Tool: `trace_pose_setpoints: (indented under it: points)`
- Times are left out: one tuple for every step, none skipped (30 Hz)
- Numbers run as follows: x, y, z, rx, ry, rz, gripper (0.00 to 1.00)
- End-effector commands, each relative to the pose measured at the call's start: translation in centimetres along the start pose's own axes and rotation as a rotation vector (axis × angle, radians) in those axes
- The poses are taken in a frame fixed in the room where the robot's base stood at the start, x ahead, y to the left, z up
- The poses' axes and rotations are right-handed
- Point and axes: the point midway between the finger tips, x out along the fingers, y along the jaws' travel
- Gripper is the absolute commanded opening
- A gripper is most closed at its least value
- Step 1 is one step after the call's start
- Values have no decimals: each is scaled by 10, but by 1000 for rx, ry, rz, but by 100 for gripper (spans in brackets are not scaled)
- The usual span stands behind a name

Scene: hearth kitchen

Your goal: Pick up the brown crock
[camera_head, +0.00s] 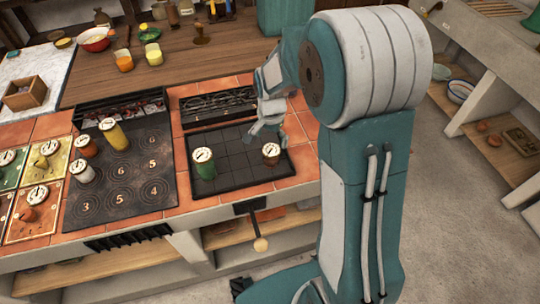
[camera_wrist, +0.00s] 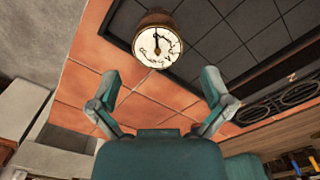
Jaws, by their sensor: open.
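The brown crock (camera_head: 270,154), with a white dial-like lid, stands upright near the right side of a black gridded tray (camera_head: 235,181). In the wrist view a brown crock (camera_wrist: 155,17) shows its white dial-marked lid (camera_wrist: 158,46) near the tray's edge. My gripper (camera_head: 266,122) is open and empty, behind the brown crock in the head view. In the wrist view its two fingers (camera_wrist: 161,78) are spread apart, and the crock lies beyond their tips, apart from them.
A green crock (camera_head: 204,169) stands on the same tray, to the left. The numbered black plate (camera_head: 123,205) bears several more crocks. Coloured square plates (camera_head: 57,161) with crocks lie further left. A grated trough (camera_head: 215,107) runs behind the tray. Orange tiles (camera_wrist: 85,72) show bare.

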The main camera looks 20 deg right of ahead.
Motion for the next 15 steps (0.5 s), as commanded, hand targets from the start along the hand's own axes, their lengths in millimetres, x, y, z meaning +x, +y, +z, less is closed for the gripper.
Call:
trace_pose_setpoints:
  points:
    - [6, 1, 0, 0, -1, 1, 100]
    - [9, 0, 0, 0, -1, 1, 100]
    - [11, 0, 0, 0, 0, 0, 100]
    - [13, 0, 1, 0, 1, 0, 100]
    - [15, 0, 1, 0, 1, 1, 100]
    - [19, 0, 2, -1, 0, 2, 100]
    - [23, 0, 3, -1, 0, 3, 100]
    - [27, 0, 3, -1, 0, 3, 100]
    - [35, 0, 4, -1, -2, 5, 100]
    - [40, 0, 4, -2, -1, 4, 100]
    - [44, 0, 5, -2, -1, 4, 100]
    - [50, 0, 5, -2, 0, 4, 100]
    - [54, 0, 4, -2, 0, 3, 100]
    - [57, 0, 4, -2, 0, 3, 100]
    - [61, 0, 4, -2, 1, 2, 100]
